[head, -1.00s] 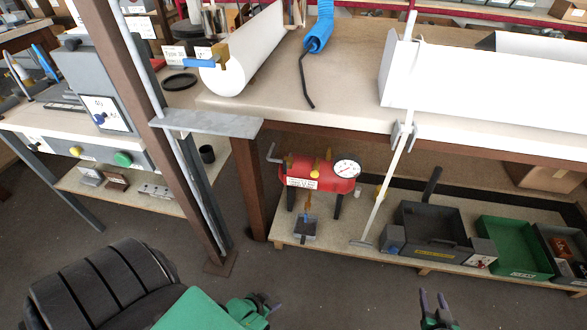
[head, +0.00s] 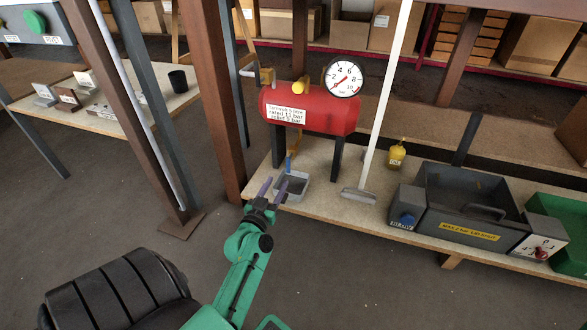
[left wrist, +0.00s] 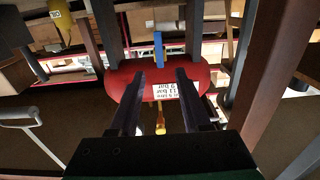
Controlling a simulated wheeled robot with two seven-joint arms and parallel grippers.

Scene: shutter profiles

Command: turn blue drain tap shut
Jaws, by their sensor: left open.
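The blue drain tap (head: 290,164) hangs under the red tank (head: 318,115), and its lever looks upright, in line with the drain. In the left wrist view the blue lever (left wrist: 158,48) stands out from the red tank (left wrist: 117,80), beyond the fingertips and between their lines. My left gripper (head: 274,190) is open and empty, with its purple fingers pointing up toward the tap from the front, apart from it. Its dark fingers also show in the left wrist view (left wrist: 159,75). My right gripper is out of view.
A grey tray (head: 296,185) sits under the tap on the low shelf (head: 340,212). Dark tank legs flank the tap. A white pole (head: 384,100) stands to the right, near a yellow bottle (head: 396,154) and a grey box (head: 462,205). A brown post (head: 213,100) stands left.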

